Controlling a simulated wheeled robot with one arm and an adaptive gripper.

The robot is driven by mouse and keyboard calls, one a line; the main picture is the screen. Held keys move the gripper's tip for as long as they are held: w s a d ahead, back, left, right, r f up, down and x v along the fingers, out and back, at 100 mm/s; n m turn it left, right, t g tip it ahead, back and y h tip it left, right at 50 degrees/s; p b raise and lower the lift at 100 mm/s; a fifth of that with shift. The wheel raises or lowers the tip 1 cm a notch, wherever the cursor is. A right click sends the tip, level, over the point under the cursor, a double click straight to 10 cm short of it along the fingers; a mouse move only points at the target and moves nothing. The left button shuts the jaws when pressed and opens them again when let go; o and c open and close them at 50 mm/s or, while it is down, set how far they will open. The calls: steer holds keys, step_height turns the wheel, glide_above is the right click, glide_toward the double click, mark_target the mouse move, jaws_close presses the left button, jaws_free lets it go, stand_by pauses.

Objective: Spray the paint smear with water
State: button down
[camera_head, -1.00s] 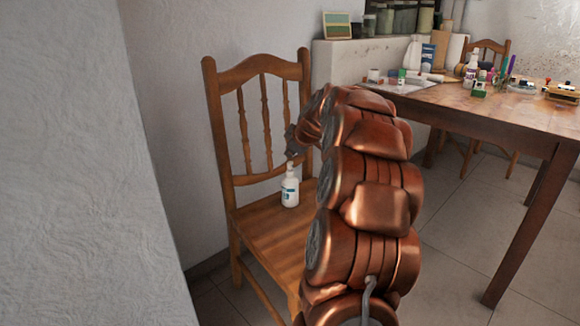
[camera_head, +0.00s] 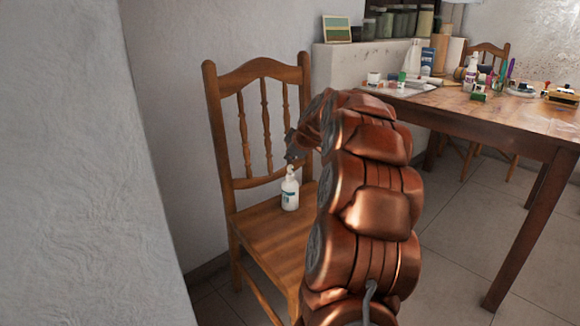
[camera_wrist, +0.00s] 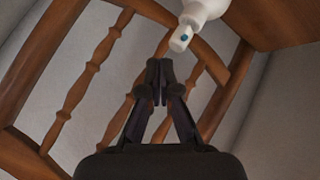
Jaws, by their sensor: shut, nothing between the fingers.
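A white spray bottle (camera_head: 290,192) with a label stands upright on the seat of a wooden chair (camera_head: 262,228) in the head view. Its white nozzle (camera_wrist: 190,28) shows at the top of the wrist view. My gripper (camera_head: 292,148) is just above the bottle's top in the head view. In the wrist view my gripper (camera_wrist: 160,82) is shut with its fingertips together and nothing between them, apart from the nozzle. I see no paint smear that I can make out for sure.
A wooden table (camera_head: 440,105) at the right holds paint bottles, jars and brushes. A second chair (camera_head: 488,50) stands behind it. A white wall (camera_head: 85,150) is close on the left. Open tiled floor (camera_head: 450,225) lies between my arm and the table.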

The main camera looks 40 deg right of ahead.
mark_target(291, 167)
stand_by(0.4)
steer(key=shift+f+b, duration=0.3)
steer(key=shift+f, duration=0.15)
steer(key=shift+f+b, duration=0.3)
steer(key=shift+f, duration=0.2)
stand_by(0.7)
steer(key=shift+r, duration=0.15)
steer(key=shift+r+p, duration=0.35)
steer(key=shift+r, duration=0.4)
steer(key=shift+r, duration=0.15)
steer(key=shift+r+p, duration=1.15)
steer(key=shift+r, duration=1.75)
